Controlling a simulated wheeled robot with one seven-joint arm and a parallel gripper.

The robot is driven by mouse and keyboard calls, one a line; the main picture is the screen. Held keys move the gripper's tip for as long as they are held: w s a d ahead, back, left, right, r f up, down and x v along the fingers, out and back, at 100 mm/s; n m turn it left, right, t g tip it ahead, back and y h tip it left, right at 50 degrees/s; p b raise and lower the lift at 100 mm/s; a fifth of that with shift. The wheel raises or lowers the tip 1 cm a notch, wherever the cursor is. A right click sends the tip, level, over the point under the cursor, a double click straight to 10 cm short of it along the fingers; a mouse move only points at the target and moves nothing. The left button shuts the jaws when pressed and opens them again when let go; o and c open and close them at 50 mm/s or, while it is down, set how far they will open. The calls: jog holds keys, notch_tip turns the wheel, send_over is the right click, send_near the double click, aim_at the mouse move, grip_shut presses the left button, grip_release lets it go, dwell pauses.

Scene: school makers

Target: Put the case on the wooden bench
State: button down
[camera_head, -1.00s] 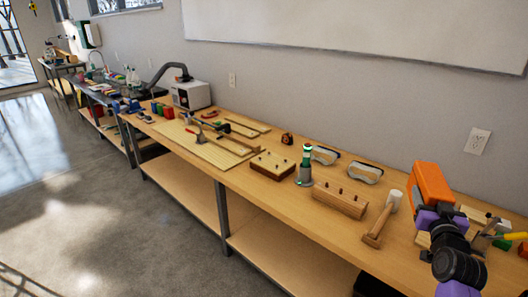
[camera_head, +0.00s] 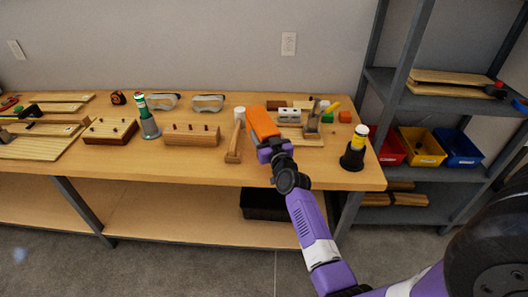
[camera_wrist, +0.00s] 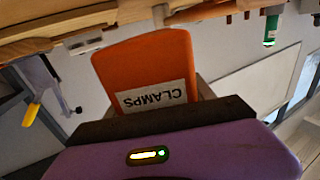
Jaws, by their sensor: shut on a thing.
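The case (camera_head: 263,122) is an orange box in the head view, held over the right part of the wooden bench (camera_head: 205,171). In the wrist view the case (camera_wrist: 145,66) carries a white label reading CLAMPS, upside down. My purple gripper (camera_head: 272,148) is shut on the case's near end; the wrist view shows the dark jaws (camera_wrist: 165,118) against it. The fingertips are mostly hidden. I cannot tell whether the case's underside touches the bench or things on it.
A grey shelf (camera_head: 436,108) with coloured bins stands right. Bare bench runs along the front.

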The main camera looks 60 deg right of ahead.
jog(key=shift+f+b, duration=1.75)
jog(key=shift+f, duration=0.85)
jog(key=shift+f, duration=0.2)
jog(key=shift+c, duration=1.8)
grip_release()
jog(key=shift+r, duration=0.1)
jog(key=shift+s+a, duration=0.1)
jog(key=p+v, duration=0.1)
jog(key=v, duration=1)
jog(key=shift+s+a+p, duration=0.25)
jog(key=shift+a+p, duration=0.05)
jog(key=shift+p, duration=0.05)
